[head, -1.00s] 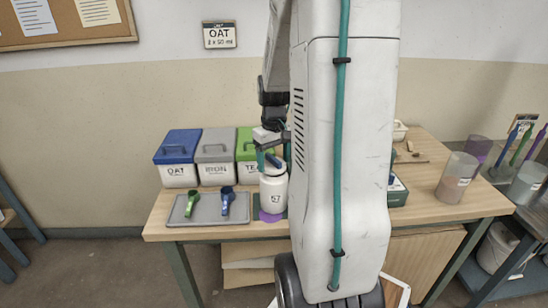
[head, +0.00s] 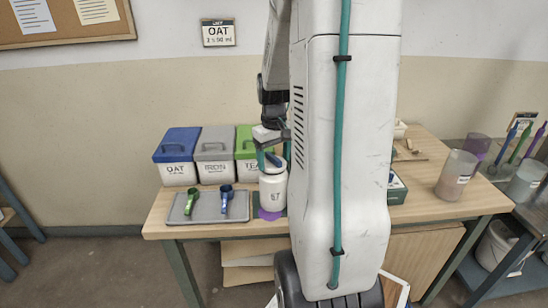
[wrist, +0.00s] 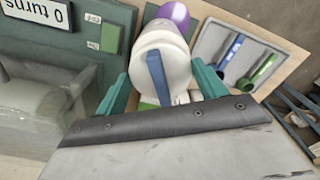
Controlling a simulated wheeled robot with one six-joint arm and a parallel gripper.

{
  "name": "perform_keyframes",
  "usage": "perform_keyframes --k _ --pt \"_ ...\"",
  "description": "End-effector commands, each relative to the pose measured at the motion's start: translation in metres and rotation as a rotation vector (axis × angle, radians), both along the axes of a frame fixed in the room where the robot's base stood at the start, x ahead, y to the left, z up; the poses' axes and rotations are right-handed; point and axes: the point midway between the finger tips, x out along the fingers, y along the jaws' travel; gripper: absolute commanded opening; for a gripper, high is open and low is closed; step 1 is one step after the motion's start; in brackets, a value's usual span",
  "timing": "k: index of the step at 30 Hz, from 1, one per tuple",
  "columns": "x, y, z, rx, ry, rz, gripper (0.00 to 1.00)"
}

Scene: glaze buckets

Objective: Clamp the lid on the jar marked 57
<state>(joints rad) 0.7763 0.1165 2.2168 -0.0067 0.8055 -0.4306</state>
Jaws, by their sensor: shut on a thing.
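The white jar (head: 272,194) stands upright on a purple disc (head: 268,214) at the table's front edge. The number on its front is small, and its first digit is hard to read. Its white lid (wrist: 145,62) carries a blue bar (wrist: 158,80), which also shows at the jar's top in the head view. My gripper (wrist: 162,85) comes from above, with its teal fingers on either side of the lid, shut on it. The exact contact is partly hidden by the gripper body. In the head view, my gripper (head: 270,158) is partly covered by my arm.
A grey tray (head: 207,214) with a green scoop and a blue scoop lies left of the jar. Blue, grey and green lidded bins (head: 215,170) stand behind. A display (wrist: 38,12) reads "0 turns". A clear tumbler (head: 455,174) stands at right.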

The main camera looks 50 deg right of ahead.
Motion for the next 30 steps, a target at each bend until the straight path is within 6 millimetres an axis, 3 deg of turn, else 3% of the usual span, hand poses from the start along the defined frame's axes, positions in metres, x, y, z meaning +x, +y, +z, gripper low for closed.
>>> perform_keyframes --k 30 --pt "0.0 0.0 -0.0051 0.0 0.0 0.0 0.48"
